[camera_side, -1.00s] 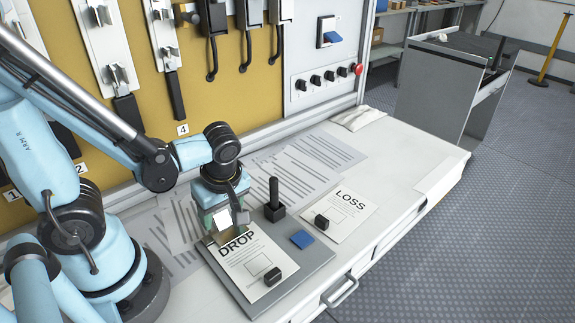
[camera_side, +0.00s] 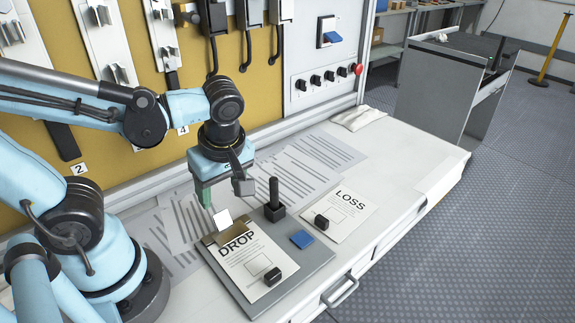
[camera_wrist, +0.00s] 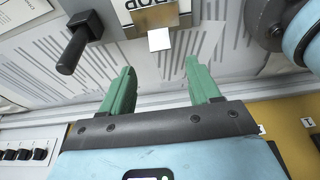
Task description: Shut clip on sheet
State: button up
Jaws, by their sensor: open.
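A brass-coloured clip (camera_side: 236,236) with a raised white tab (camera_side: 222,221) sits at the top edge of the DROP sheet (camera_side: 252,262), on a grey clipboard (camera_side: 303,263). Its plate lies across the sheet's top margin, but I cannot tell whether it is pressed fully down. In the wrist view the clip (camera_wrist: 160,17) and its white tab (camera_wrist: 159,39) are beyond my fingertips. My gripper (camera_side: 222,198) is open and empty, above and apart from the tab. Its green fingers stand well apart in the wrist view (camera_wrist: 160,72).
A black upright handle (camera_side: 274,194) stands just right of the clip. A blue block (camera_side: 302,239) and the LOSS sheet (camera_side: 348,211) with a black block (camera_side: 321,222) lie further right. Printed papers (camera_side: 300,170) cover the bench behind.

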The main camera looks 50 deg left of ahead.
jog(key=shift+v, duration=2.05)
jog(key=w+m+t+h, duration=0.3)
jog(key=w+m+t, duration=0.4)
jog(key=m, duration=1.1)
jog(key=shift+a, duration=0.45)
